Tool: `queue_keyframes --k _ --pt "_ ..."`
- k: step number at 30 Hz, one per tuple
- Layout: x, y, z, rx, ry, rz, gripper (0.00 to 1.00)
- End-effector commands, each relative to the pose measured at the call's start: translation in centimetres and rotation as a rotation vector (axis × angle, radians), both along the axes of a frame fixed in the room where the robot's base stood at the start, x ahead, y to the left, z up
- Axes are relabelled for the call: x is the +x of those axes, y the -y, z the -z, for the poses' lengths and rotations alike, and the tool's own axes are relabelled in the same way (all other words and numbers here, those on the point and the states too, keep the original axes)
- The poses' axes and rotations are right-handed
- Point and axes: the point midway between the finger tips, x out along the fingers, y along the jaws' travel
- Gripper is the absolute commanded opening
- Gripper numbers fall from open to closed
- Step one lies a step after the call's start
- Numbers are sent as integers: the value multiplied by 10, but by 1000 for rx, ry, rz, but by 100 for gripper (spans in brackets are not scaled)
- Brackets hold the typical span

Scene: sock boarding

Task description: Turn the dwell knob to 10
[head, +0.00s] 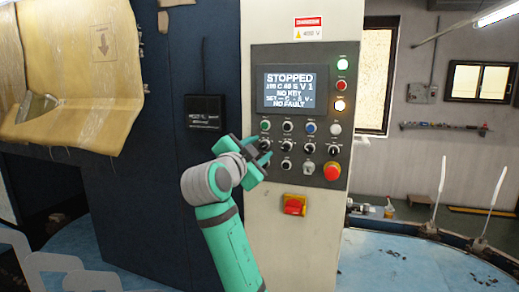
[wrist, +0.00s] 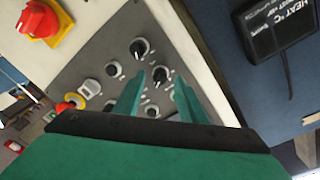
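Several black knobs sit on the grey control panel (head: 298,84), under a screen (head: 289,90) reading STOPPED, NO KEY and NO FAULT. I cannot read the knob labels, so I cannot tell which is dwell. My gripper (head: 266,157) is at the panel's left side, by the leftmost knob of the middle row. In the wrist view its two green fingers are apart, with that black knob (wrist: 160,76) showing between the tips. Whether they touch it cannot be told. Another black knob (wrist: 139,47) is beyond the left fingertip. Finer settings are unreadable.
A red emergency stop (head: 332,171) is at the panel's lower right, beside a key switch (head: 309,168). A red-and-yellow rotary switch (head: 294,204) is below the panel. A black box (head: 203,112) hangs on the dark blue wall to the left.

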Motion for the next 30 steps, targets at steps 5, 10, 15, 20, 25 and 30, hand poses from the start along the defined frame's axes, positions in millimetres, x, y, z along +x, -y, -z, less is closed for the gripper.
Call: queue_keyframes --k 5,10,15,20,25,30 --pt "6 3 -1 -1 2 1 37" --pt "6 2 -1 0 2 -1 37" --pt "6 2 -1 0 2 -1 11" --pt "6 2 0 -1 1 -1 0" --pt "7 2 0 -14 -4 -1 0" --pt "7 2 1 -67 -23 -2 0"
